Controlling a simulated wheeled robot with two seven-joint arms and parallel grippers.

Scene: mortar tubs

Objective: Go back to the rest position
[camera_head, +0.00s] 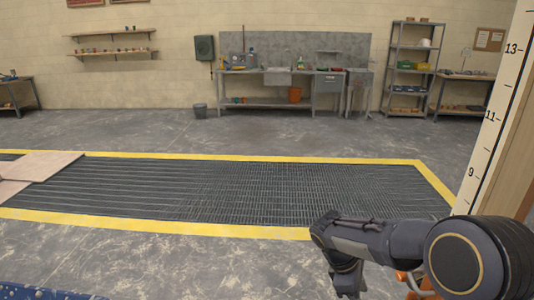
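My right arm comes in from the lower right, bent, with its wrist hanging down. My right gripper (347,283) shows only in part at the bottom edge, and its fingertips are cut off or too small to judge. I see nothing held in it. My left gripper is not in view. No mortar tub can be made out clearly.
A dark floor grating (230,192) with a yellow border lies ahead, with pale boards (42,165) at its left end. A tall measuring board (490,130) stands close on the right. A workbench (292,73) and a shelf rack (408,68) line the back wall. The floor between is clear.

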